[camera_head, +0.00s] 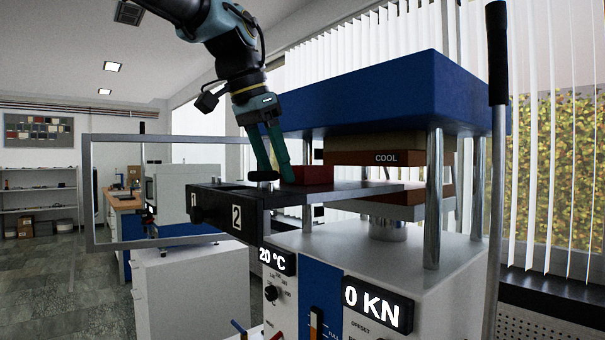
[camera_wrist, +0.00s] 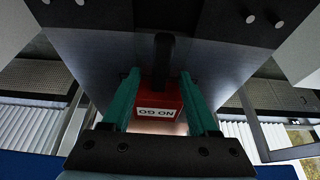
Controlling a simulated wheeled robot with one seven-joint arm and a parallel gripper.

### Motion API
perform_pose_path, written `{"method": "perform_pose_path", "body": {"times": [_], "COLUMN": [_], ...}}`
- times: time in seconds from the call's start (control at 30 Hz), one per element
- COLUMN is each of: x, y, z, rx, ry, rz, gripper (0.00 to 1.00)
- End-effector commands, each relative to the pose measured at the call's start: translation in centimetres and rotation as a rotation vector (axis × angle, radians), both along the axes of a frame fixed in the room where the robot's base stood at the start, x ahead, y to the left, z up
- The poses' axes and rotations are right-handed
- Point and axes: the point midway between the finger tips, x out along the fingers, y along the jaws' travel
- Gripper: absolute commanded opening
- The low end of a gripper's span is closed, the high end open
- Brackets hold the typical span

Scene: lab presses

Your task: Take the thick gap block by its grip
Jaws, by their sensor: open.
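A red block (camera_head: 314,175) lies on the dark sliding plate of the press; I take it for the thick gap block. In the wrist view the red block (camera_wrist: 160,101) carries a white label reading "NO GO" upside down. A black grip (camera_wrist: 163,58) stands out from it, and a black knob (camera_head: 263,176) shows left of the block in the head view. My gripper (camera_head: 277,178) is open and points down there. In the wrist view my gripper (camera_wrist: 159,75) has one teal finger on each side of the grip and block; I cannot tell any contact.
The plate's black front (camera_head: 217,209) bears the labels 1 and 2. The blue press top (camera_head: 390,90) and the "COOL" platen (camera_head: 375,158) overhang at the right, with steel columns (camera_head: 433,200). A tall black-handled lever (camera_head: 497,60) stands at the far right. A clear guard frame is at left.

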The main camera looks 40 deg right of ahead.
Motion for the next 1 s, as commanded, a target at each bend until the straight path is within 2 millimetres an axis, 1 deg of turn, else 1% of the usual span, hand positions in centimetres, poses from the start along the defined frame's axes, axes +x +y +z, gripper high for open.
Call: {"method": "perform_pose_path", "body": {"times": [0.1, 0.6, 0.63, 1.0], "x": [0.0, 0.01, 0.01, 0.02], "y": [0.01, 0.02, 0.02, 0.03], "z": [0.0, 0.03, 0.03, 0.04], "rx": [0.0, 0.0, 0.0, 0.0], "ry": [0.0, 0.0, 0.0, 0.0], "rz": [0.0, 0.0, 0.0, 0.0], "gripper": [0.59, 0.03, 0.0, 0.0]}}
